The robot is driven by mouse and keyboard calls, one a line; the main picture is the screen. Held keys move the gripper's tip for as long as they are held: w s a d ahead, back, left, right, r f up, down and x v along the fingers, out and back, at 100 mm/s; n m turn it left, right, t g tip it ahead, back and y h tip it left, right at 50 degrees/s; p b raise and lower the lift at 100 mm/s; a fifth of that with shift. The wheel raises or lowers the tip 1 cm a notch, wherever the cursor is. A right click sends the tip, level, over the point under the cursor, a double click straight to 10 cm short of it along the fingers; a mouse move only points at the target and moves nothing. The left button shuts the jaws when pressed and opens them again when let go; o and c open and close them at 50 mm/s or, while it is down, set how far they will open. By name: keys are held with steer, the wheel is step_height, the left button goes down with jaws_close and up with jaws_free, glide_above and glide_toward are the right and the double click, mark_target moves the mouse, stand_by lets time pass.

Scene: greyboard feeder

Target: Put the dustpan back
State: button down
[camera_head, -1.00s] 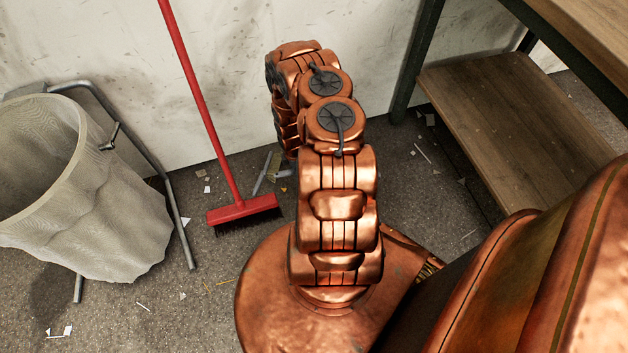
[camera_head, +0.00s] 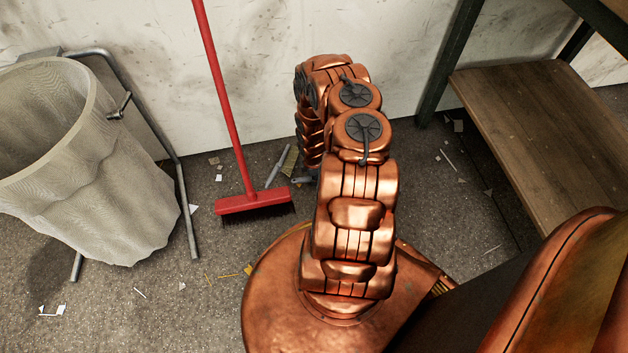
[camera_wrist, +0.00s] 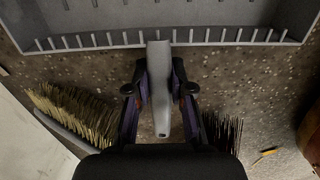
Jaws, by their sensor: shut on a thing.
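The grey dustpan (camera_wrist: 115,18) lies across the top of the wrist view, with a row of short teeth along its near side. Its grey handle (camera_wrist: 160,85) runs down between the fingers of my gripper (camera_wrist: 160,95), which is shut on it. I cannot tell whether the pan touches the floor. In the head view my arm hides the dustpan, and only a dark bit of my gripper (camera_head: 308,175) may show beside the arm.
A hand brush with yellowish bristles (camera_wrist: 75,110) lies left of my gripper; it also shows by the wall (camera_head: 279,165). A red broom (camera_head: 252,202) leans on the wall. A mesh bin (camera_head: 90,170) stands left, a wooden shelf (camera_head: 540,130) right. Scraps litter the floor.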

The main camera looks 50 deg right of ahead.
steer(key=c, duration=1)
jaws_free()
steer(key=shift+r, duration=0.1)
